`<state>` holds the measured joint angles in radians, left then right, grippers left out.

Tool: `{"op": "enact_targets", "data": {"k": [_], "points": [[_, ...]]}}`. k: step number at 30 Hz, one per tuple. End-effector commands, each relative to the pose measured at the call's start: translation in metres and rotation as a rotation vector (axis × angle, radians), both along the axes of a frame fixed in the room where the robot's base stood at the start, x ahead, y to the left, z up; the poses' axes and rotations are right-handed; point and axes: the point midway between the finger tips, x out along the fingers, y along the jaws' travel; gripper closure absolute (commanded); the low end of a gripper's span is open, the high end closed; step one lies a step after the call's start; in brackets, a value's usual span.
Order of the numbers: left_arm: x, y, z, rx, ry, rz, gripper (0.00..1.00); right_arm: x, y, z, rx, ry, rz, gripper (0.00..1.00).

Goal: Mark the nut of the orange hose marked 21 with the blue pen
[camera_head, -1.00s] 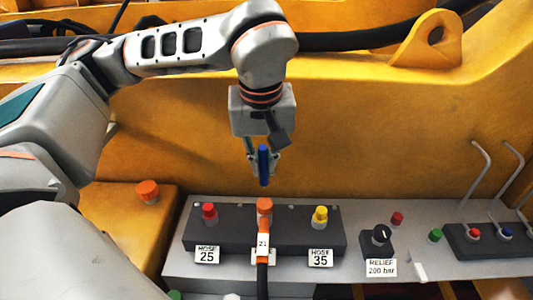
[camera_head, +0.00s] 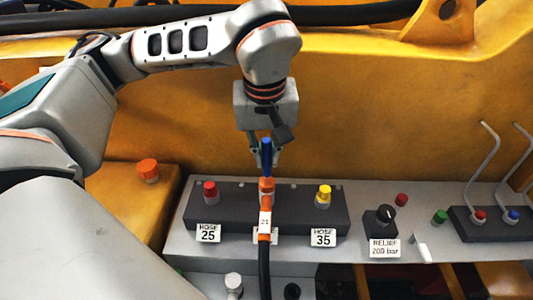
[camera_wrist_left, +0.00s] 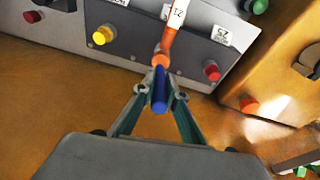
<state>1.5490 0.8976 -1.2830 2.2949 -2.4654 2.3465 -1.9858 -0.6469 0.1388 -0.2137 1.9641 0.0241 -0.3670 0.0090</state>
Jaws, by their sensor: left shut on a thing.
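My left gripper (camera_head: 266,157) is shut on the blue pen (camera_head: 267,158) and holds it upright, tip down. The pen also shows between the fingers in the left wrist view (camera_wrist_left: 159,92). The orange hose (camera_head: 265,237) with the white tag 21 is fitted to the middle of the dark block, and its orange nut (camera_head: 266,186) is directly below the pen. The pen's lower end meets the nut in the head view; I cannot tell whether they touch. The nut also shows beyond the pen in the left wrist view (camera_wrist_left: 160,60). My right gripper is not in view.
The dark block (camera_head: 228,213) carries a red cap (camera_head: 210,190) by label HOSE 25 and a yellow cap (camera_head: 324,195) by label HOSE 35. A relief knob (camera_head: 382,217) stands to the right. A yellow wall (camera_head: 370,125) rises behind.

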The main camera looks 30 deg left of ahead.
Motion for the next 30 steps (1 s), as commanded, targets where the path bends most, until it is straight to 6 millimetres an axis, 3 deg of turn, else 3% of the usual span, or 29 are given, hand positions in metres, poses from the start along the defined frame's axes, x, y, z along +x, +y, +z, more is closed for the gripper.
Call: {"op": "enact_targets", "data": {"k": [30], "points": [[0.0001,0.0000,-0.0074,0.000,0.000,0.000,1.00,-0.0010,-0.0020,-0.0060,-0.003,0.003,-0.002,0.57]]}}
